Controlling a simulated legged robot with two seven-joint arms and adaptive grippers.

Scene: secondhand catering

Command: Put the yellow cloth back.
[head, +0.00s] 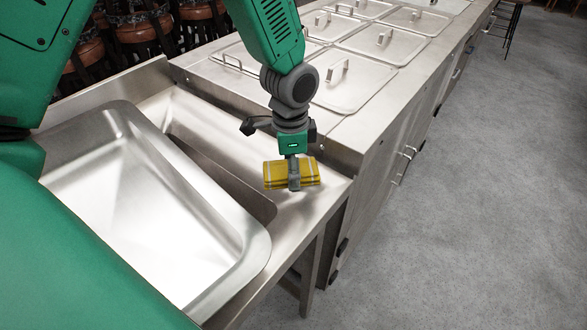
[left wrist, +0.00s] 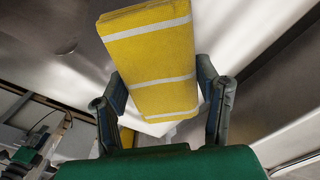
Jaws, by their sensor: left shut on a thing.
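The yellow cloth (head: 305,174) is folded and has white stripes. My left gripper (head: 294,174) is shut on it, over the right end of the steel sink counter (head: 325,192). In the left wrist view the cloth (left wrist: 155,60) sits between the two fingers (left wrist: 163,100) and reaches away from the palm. I cannot tell whether the cloth touches the counter below it. My right gripper is not in view.
A large steel tray or basin (head: 130,190) takes up the left of the counter. A higher counter with several lidded steel pans (head: 350,80) runs to the back. Stools (head: 135,30) stand behind at the upper left. Grey floor (head: 490,200) is open at the right.

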